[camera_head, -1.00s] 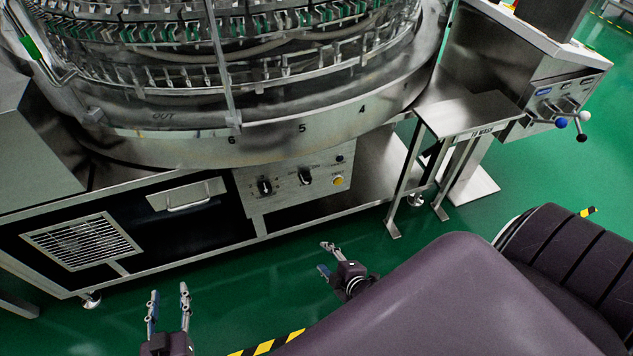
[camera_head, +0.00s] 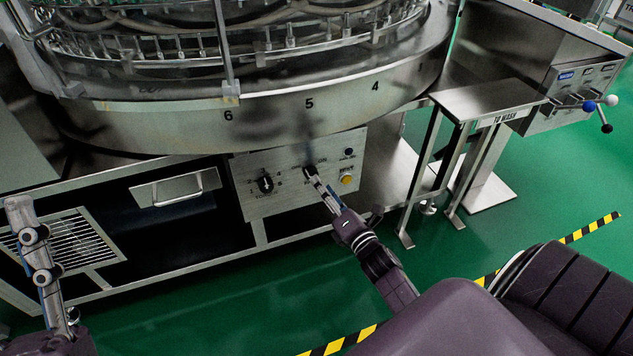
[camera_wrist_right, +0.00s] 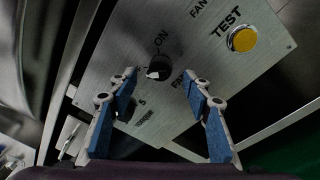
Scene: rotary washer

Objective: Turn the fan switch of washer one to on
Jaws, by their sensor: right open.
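The washer's control panel (camera_head: 335,145) carries a black fan switch (camera_head: 310,171), a second black knob (camera_head: 265,184) to its left and a yellow TEST button (camera_head: 346,180). My right gripper (camera_head: 314,178) reaches up to the fan switch, partly covering it. In the right wrist view the fan switch (camera_wrist_right: 158,68) lies just beyond and between the two open, blue-padded fingers (camera_wrist_right: 160,80). Its pale pointer mark is at its lower left, away from the ON label above. I cannot tell whether a finger touches it. My left gripper (camera_head: 22,207) is at the lower left, seen edge-on, away from the panel.
The rotary ring (camera_head: 270,120) overhangs the panel. A drawer handle (camera_head: 178,190) and vent grille (camera_head: 85,240) are to the left. A metal stand marked TO WASH (camera_head: 480,100) is to the right. Green floor (camera_head: 270,290) is open in front.

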